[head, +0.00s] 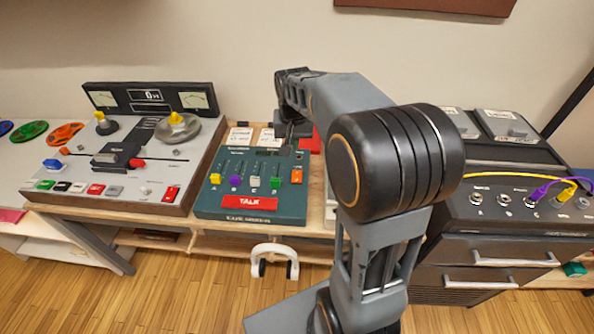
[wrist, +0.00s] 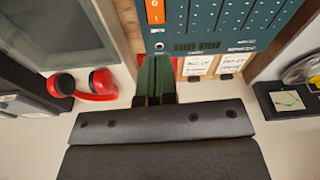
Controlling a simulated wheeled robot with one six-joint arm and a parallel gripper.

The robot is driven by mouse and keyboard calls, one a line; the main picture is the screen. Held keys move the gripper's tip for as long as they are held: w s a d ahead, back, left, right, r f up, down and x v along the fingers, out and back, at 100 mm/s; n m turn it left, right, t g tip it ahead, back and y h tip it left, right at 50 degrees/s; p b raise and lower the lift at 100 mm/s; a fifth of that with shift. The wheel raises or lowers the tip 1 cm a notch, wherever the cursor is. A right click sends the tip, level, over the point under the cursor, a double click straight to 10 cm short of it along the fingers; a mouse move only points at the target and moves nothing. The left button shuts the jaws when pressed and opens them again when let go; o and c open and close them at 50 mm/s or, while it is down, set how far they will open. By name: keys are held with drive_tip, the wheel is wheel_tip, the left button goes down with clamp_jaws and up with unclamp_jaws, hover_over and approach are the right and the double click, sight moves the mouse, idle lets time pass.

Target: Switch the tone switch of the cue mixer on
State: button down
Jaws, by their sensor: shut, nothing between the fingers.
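The cue mixer (head: 250,209) is a dark teal console with several coloured faders and a red TALK button (head: 249,203). An orange switch (head: 297,176) sits at the right side of its panel. It also shows, cut off, at the top of the wrist view (wrist: 154,12), with small white marks. I cannot read its label or tell its position. My gripper (wrist: 155,75) is shut and empty over the mixer's far right corner, beside a small round socket (wrist: 159,46). In the head view my arm partly hides the gripper and that corner.
A tape machine (head: 120,150) is on the left. A dark patch unit (head: 505,205) with yellow and purple cables is on the right. White headphones (head: 274,255) hang below the front edge.

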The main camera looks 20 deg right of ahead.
sight(297, 171)
drive_tip(key=shift+m, duration=0.7)
drive_tip(key=w+d+f, duration=0.1)
drive_tip(key=w, duration=0.1)
drive_tip(key=w+d+f, duration=0.1)
drive_tip(key=shift+w+d+f, duration=0.15)
drive_tip(key=shift+w+d, duration=0.2)
drive_tip(key=shift+w, duration=0.05)
drive_tip(key=f, duration=0.4)
drive_tip(key=w+f, duration=0.1)
drive_tip(key=f, duration=0.4)
drive_tip(key=f+b, duration=0.1)
drive_tip(key=f, duration=0.4)
drive_tip(key=shift+w+d, duration=0.25)
drive_tip(key=shift+d, duration=0.15)
